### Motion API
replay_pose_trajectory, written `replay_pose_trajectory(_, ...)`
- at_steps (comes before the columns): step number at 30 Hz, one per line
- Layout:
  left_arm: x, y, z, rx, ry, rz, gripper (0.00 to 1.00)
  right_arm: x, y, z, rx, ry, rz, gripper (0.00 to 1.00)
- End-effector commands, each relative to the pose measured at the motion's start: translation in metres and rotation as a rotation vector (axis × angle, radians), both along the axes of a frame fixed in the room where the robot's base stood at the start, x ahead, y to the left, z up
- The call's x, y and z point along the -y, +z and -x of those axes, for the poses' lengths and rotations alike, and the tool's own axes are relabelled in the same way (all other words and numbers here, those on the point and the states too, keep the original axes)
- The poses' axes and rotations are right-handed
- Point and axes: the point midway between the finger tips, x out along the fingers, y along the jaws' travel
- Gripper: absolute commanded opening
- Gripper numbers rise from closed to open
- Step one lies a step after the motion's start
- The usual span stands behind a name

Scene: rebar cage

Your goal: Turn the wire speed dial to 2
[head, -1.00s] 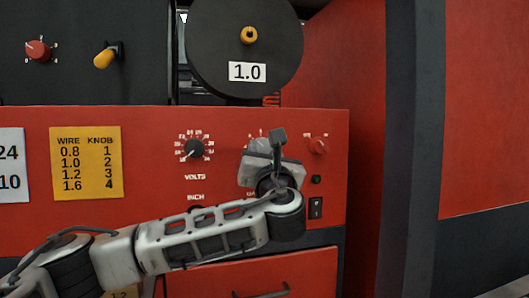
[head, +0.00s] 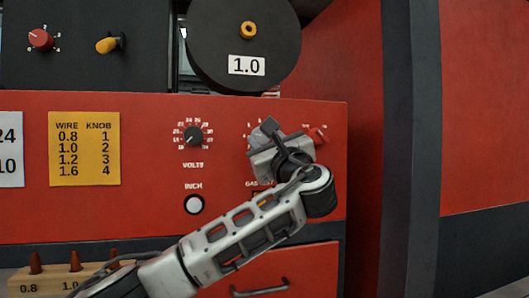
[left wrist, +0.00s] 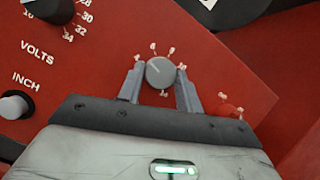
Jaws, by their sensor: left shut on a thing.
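The wire speed dial (left wrist: 160,72) is a round grey knob on the red panel, with small white numbers around it. My left gripper (left wrist: 161,80) has one finger on each side of the knob and is shut on it. In the head view my left gripper (head: 280,152) is rolled to a slant and covers the dial and most of its scale. The pointer's exact number is too small to read. My right gripper is in neither view.
The volts dial (head: 193,136) and white inch button (head: 194,205) are to the left. A red knob (head: 318,135) is close on the right. A yellow wire-knob chart (head: 85,149) pairs 1.0 with 2. The spool (head: 245,40) above is marked 1.0.

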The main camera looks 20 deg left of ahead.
Motion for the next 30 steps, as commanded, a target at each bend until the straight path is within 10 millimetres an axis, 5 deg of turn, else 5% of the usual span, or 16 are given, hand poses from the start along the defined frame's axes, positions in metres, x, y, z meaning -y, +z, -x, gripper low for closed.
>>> replay_pose_trajectory(30, 0.006, 0.006, -0.003, 0.495, 0.001, 0.736, 0.12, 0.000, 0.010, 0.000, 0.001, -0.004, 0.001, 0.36)
